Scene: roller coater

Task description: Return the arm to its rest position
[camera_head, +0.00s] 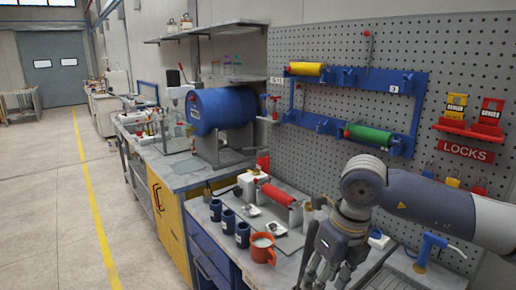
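My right arm comes in from the right edge, in front of the pegboard. Its grey gripper (325,276) points down over the front right of the workbench, to the right of the orange mug. Its fingertips are at the bottom edge of the view, and I cannot tell how far apart they are. No held object shows in it. My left gripper is not in view.
An orange mug (262,249) and dark blue cups (228,220) stand at the bench front. Behind them is a small device with a red roller (278,194). A wall rack (352,80) holds yellow (306,69) and green (369,135) rollers. The left floor (55,190) is clear.

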